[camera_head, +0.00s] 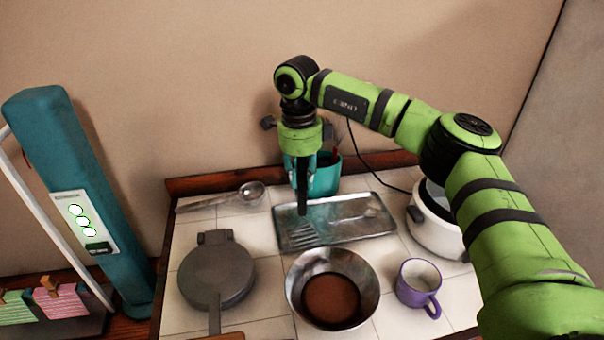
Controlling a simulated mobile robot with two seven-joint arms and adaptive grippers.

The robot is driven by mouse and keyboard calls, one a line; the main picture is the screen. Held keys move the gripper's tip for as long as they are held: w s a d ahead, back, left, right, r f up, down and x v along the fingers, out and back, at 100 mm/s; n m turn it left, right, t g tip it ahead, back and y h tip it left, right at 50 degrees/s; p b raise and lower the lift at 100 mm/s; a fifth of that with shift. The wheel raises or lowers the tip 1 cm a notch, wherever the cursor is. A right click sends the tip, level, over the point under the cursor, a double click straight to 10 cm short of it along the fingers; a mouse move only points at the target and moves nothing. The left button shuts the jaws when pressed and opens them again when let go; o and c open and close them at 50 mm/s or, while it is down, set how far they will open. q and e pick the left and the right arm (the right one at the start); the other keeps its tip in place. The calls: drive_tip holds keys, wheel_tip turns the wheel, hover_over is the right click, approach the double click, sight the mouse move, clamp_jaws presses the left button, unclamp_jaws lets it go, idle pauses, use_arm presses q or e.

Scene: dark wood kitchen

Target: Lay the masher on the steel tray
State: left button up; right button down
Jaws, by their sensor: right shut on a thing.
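The steel tray (380,230) lies on the white tiled counter, in front of a teal holder. My right gripper (302,180) points down above the tray's left part and is shut on the dark handle of the masher (300,235). The masher's slotted metal head is over the tray's front left corner; I cannot tell whether it touches the tray. A small metal utensil (358,215) lies on the tray's right half. My left gripper is not in view.
The teal holder (326,178) stands close behind my right gripper. A steel pan (332,288), a purple mug (418,285) and a dark round iron (215,277) stand in front. A white cooker (432,228) is to the right, and a ladle (222,198) at the back left.

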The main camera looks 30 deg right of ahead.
drive_tip(key=shift+f, duration=0.2)
drive_tip(key=c, duration=1.1)
unclamp_jaws()
drive_tip(key=shift+o, duration=0.2)
drive_tip(key=shift+r, duration=0.1)
drive_tip(key=shift+r, duration=0.25)
drive_tip(key=r, duration=0.3)
drive_tip(key=r+b, duration=0.1)
drive_tip(key=r, duration=0.6)
drive_tip(key=shift+w+a+r, duration=0.1)
drive_tip(key=shift+a+r, duration=0.15)
drive_tip(key=shift+r, duration=0.05)
drive_tip(key=shift+r+b, duration=0.3)
drive_tip(key=shift+r, duration=0.3)
